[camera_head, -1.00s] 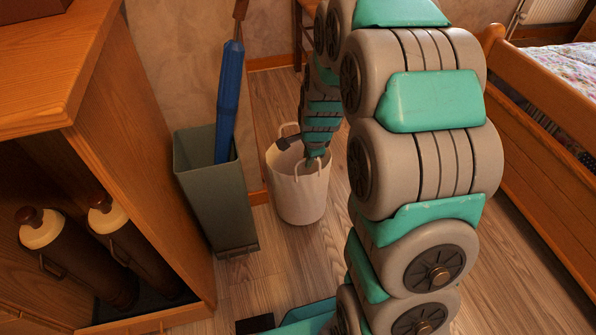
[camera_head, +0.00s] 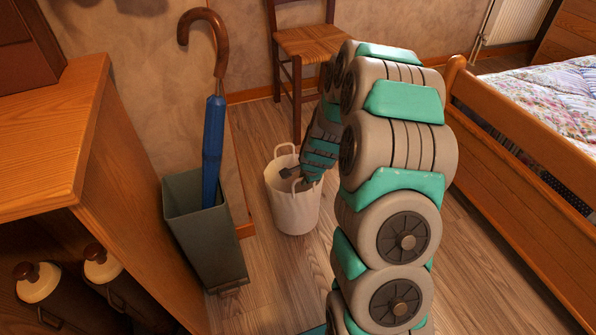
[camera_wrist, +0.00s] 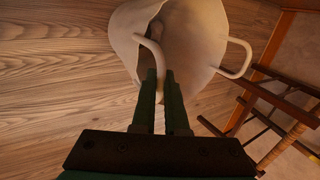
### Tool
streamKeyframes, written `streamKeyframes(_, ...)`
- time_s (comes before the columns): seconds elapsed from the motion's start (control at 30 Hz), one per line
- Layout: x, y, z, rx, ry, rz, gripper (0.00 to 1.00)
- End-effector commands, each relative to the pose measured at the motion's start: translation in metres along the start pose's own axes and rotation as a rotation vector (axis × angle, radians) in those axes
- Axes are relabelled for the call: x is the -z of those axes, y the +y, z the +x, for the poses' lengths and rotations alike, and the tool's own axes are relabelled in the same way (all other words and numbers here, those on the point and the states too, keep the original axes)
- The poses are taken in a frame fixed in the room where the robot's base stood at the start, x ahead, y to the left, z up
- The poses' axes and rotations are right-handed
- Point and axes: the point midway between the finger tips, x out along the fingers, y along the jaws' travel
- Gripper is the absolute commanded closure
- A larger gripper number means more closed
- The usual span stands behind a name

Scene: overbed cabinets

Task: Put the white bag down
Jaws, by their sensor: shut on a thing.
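The white bag (camera_head: 292,209) is an open, bucket-shaped bag with two loop handles. In the head view it is upright, close to the wood floor beside the grey-green bin; I cannot tell whether it touches the floor. My gripper (camera_head: 296,180) is at the bag's near right rim, partly hidden by my arm. In the wrist view, the fingers of my gripper (camera_wrist: 160,80) are shut on one handle of the white bag (camera_wrist: 190,35). The other handle sticks out free to the right.
A grey-green bin (camera_head: 208,240) with a blue umbrella (camera_head: 213,140) stands left of the bag, next to a wooden cabinet (camera_head: 120,170). A chair (camera_head: 305,45) stands behind. A bed (camera_head: 530,150) is at the right. Bare floor (camera_head: 275,275) lies in front of the bag.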

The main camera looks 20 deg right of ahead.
Motion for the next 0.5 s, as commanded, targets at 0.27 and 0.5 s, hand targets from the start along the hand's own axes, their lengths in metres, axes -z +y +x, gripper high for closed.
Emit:
streamKeyframes(0.27,0.010,-0.048,0.028,0.004,0.002,-0.001,1.00)
streamKeyframes(0.5,0.015,-0.071,0.043,0.002,0.000,0.000,1.00)
